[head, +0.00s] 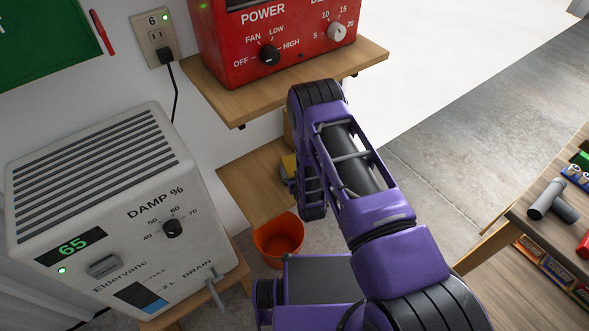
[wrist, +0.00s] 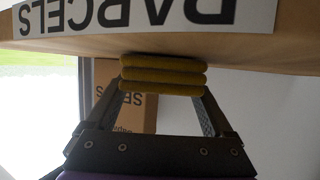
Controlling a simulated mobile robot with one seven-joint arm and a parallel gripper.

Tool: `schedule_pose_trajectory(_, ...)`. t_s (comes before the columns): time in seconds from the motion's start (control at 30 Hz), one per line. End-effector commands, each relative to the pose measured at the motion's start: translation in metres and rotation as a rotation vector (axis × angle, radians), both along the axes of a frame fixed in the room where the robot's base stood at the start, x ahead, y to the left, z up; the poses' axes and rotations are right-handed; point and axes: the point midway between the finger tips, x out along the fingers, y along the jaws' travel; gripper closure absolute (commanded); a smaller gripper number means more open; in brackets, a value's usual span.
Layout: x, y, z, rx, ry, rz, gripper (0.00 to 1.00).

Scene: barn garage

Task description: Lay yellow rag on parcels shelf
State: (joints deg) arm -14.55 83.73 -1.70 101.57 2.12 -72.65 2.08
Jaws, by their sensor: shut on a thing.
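The yellow rag (wrist: 163,76), folded in layers, is between the two fingers of my gripper (wrist: 163,88) in the wrist view, which shows the scene upside down. The parcels shelf (wrist: 285,48) is a wooden board with a white "PARCELS" label (wrist: 150,14) on its front edge. The rag is right at the board's surface; I cannot tell whether it touches.
A cardboard box (wrist: 138,110) stands behind the rag. An upper shelf (head: 215,97) with a red heater (head: 270,40) is above. An orange bucket (head: 278,240) is below, a white dehumidifier (head: 110,215) at left, and a cluttered wooden table (head: 515,225) at right.

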Motion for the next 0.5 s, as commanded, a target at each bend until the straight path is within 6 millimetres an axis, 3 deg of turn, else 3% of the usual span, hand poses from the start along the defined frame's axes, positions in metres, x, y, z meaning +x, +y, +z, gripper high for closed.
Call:
schedule_pose_trajectory(0.33, 0.0005, -0.0001, -0.003, 0.0, -0.001, 0.0, 0.67)
schedule_pose_trajectory(0.37, 0.0006, -0.0001, -0.0024, 0.0, -0.001, 0.0, 0.08)
schedule_pose_trajectory(0.4, 0.0006, -0.0001, -0.0023, 0.0, -0.001, 0.0, 0.01)
schedule_pose_trajectory(0.5, 0.0006, -0.0001, -0.0022, 0.0, -0.001, 0.0, 0.0)
